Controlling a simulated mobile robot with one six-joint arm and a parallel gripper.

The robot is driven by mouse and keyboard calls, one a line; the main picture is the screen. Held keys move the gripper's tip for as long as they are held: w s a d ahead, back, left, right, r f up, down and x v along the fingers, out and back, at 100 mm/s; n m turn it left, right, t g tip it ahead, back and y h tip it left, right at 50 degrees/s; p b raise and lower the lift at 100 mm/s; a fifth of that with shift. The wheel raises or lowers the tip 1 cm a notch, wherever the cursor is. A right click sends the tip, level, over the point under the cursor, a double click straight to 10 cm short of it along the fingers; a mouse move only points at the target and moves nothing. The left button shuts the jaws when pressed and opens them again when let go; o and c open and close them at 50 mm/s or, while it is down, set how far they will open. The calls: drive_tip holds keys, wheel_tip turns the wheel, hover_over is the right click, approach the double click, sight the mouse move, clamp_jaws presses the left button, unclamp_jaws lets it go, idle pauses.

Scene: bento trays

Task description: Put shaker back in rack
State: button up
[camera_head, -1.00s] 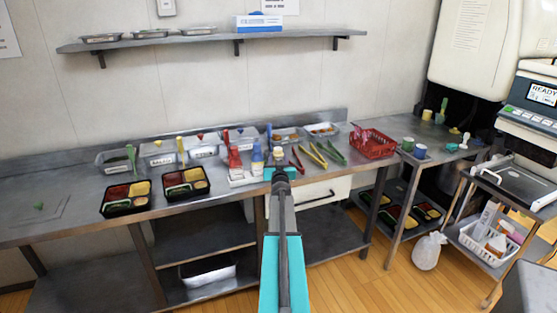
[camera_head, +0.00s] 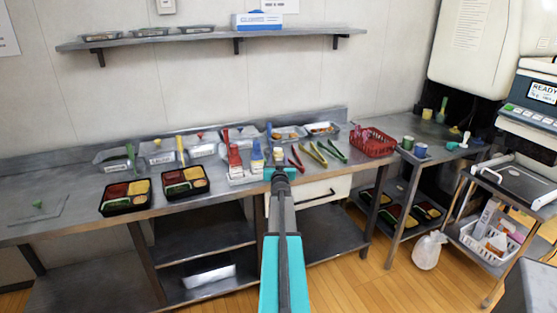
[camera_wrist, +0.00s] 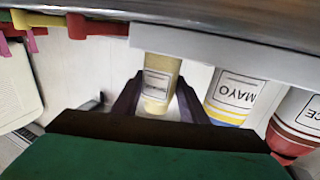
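A pale yellow shaker (camera_wrist: 160,85) with a printed label is between the two fingers of my gripper (camera_wrist: 157,105) in the wrist view. The fingers press close on both its sides. The head view shows the shaker (camera_head: 278,153) just beyond my teal gripper (camera_head: 282,173), right of the bottles. The white rack (camera_head: 243,179) holds red and blue-capped bottles. In the wrist view, which appears upside down, the rack wall (camera_wrist: 205,52) is close to the shaker, which overlaps its end. Whether the shaker touches the rack is unclear.
A MAYO bottle (camera_wrist: 237,97) and a red bottle (camera_wrist: 297,125) stand beside the shaker. Several coloured tongs (camera_head: 313,153) lie on the counter to the right, before a red basket (camera_head: 372,141). Two black bento trays (camera_head: 126,196) are at left.

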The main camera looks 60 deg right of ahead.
drive_tip(key=shift+f+b, duration=0.35)
drive_tip(key=shift+f, duration=0.1)
drive_tip(key=o, duration=0.7)
drive_tip(key=shift+c, duration=0.2)
drive_tip(key=shift+s+a, duration=0.1)
drive_tip(key=shift+a, duration=0.05)
drive_tip(key=b+v, duration=0.1)
drive_tip(key=v, duration=1.2)
drive_tip(key=shift+s+a+b, duration=0.15)
drive_tip(key=shift+a+b, duration=0.05)
drive_tip(key=shift+b, duration=0.2)
idle(0.7)
